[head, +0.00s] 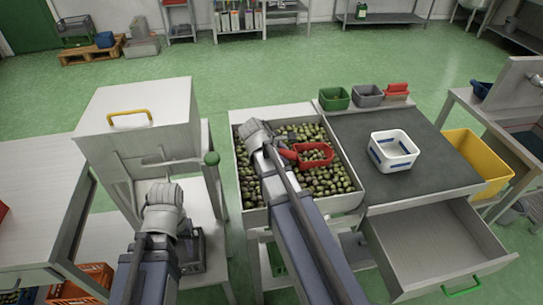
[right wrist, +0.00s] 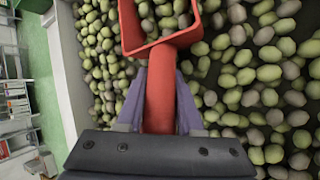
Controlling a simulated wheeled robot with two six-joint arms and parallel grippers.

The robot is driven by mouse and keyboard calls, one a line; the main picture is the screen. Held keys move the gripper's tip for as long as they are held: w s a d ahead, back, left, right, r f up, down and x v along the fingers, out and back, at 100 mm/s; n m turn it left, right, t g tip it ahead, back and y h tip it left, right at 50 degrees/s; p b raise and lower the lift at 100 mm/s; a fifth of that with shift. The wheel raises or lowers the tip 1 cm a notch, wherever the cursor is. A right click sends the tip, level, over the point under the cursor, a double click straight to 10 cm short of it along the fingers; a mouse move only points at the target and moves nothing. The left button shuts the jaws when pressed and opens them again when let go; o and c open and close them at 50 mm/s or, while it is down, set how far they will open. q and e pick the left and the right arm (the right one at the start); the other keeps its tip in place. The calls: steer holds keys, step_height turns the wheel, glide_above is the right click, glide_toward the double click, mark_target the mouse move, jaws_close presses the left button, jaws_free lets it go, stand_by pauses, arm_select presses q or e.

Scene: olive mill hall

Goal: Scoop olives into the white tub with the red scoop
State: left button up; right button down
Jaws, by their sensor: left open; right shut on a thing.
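The red scoop (head: 314,154) is over the olives (head: 325,181) in the metal bin (head: 254,217). My right gripper (head: 280,150) is shut on its handle, which shows in the right wrist view (right wrist: 160,95) between the two fingers. Olives show inside the scoop's rim; I cannot tell whether they lie in it or beneath it. The white tub (head: 393,163) stands upright on the dark mat (head: 420,187) to the right of the bin. Its inside looks empty. My left gripper (head: 165,195) is open and empty in front of the grey box, away from the bin.
Green (head: 335,98), grey (head: 367,95) and red (head: 397,89) small containers stand behind the mat. A yellow bin (head: 480,160) is at its right. An open drawer (head: 435,245) juts out below. A grey box (head: 138,110) with a yellow handle stands left of the olive bin.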

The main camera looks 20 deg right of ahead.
steer(key=shift+w+a+r+p, duration=0.1)
steer(key=shift+a+r+p, duration=0.1)
steer(key=shift+r+p, duration=0.35)
steer(key=shift+w+a+r+p, duration=0.1)
steer(key=shift+a+r+p, duration=0.15)
steer(key=shift+r+p, duration=0.3)
steer(key=shift+w+a+r+p, duration=0.1)
steer(key=shift+a+r+p, duration=0.1)
steer(key=shift+r+p, duration=0.35)
steer(key=shift+w+a+r+p, duration=0.1)
steer(key=shift+a+r+p, duration=0.15)
steer(key=shift+r+p, duration=0.95)
steer(key=shift+a+r+p, duration=0.3)
steer(key=shift+r+p, duration=0.85)
steer(key=shift+r, duration=0.1)
steer(key=shift+w+a+r+p, duration=0.1)
steer(key=shift+a+r+p, duration=0.15)
steer(key=shift+r+p, duration=0.95)
steer(key=shift+r, duration=0.25)
